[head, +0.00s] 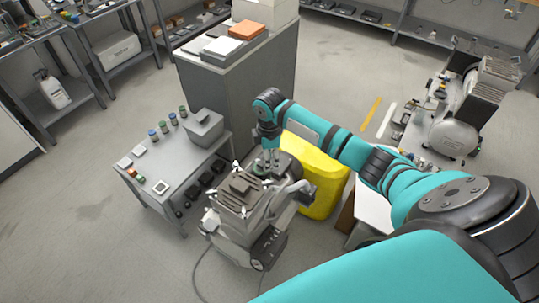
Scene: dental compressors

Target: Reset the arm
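My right arm, teal with dark joints, reaches from the lower right to the middle of the head view. Its gripper (268,158) points down over a grey dental compressor (240,200) and sits close to its top. The fingers are small and partly lost against the machine, so I cannot tell if they are open or shut, or if they touch it. My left gripper is not in view.
A yellow bin (325,178) stands right behind the compressor. A small grey table (165,165) with jars is to the left. A tall grey cabinet (245,75) stands behind. Another compressor (455,135) is at the right. The floor at lower left is clear.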

